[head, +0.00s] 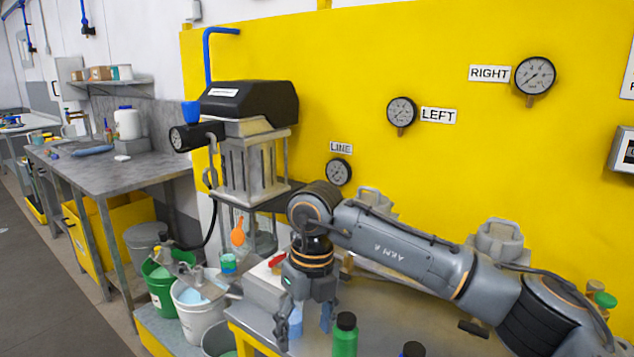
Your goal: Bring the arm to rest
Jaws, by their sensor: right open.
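My right arm reaches in from the lower right, across the front of the yellow panel (290,60). Its gripper (305,335) points down over the left end of the grey bench (400,325), with its fingers apart. A blue object shows between and behind the fingers, partly hidden; I cannot tell what it is. No held thing is visible. A green bottle with a black cap (345,338) stands close to the right of the fingers. My left gripper is out of view.
A black and grey drive unit (250,103) stands behind the gripper. Gauges are on the panel, including the LEFT gauge (401,112) and the RIGHT gauge (535,75). A white bucket (200,310) and a green bucket (160,290) stand left of the bench. A dark-capped object (413,349) is at the bottom edge.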

